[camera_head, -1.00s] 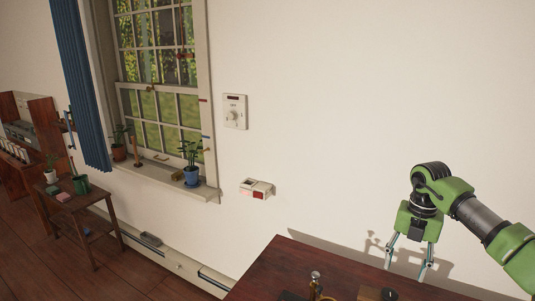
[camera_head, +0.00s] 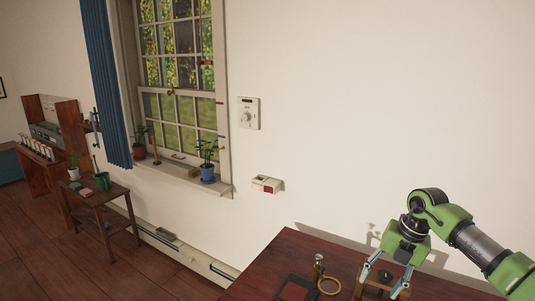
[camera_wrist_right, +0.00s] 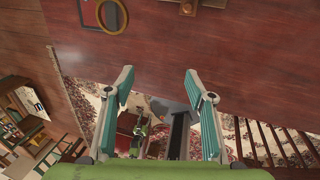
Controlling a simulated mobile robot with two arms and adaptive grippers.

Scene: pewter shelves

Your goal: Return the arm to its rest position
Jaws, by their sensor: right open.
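My right arm comes in from the right in the head view, green with a grey link. Its gripper (camera_head: 383,282) points down over the right part of the dark red table (camera_head: 262,272). The two fingers stand apart with nothing seen between them. In the right wrist view the fingers of this gripper (camera_wrist_right: 158,76) are also spread and empty, with the table top (camera_wrist_right: 220,50) beyond them. My left gripper is in neither view.
On the table are a brass ring (camera_head: 329,286), a small metal-topped item (camera_head: 318,265), a dark-framed red pad (camera_head: 294,289) and a wooden piece (camera_head: 373,287) by the right fingers. The white wall stands behind. A side table (camera_head: 97,197) is at the left.

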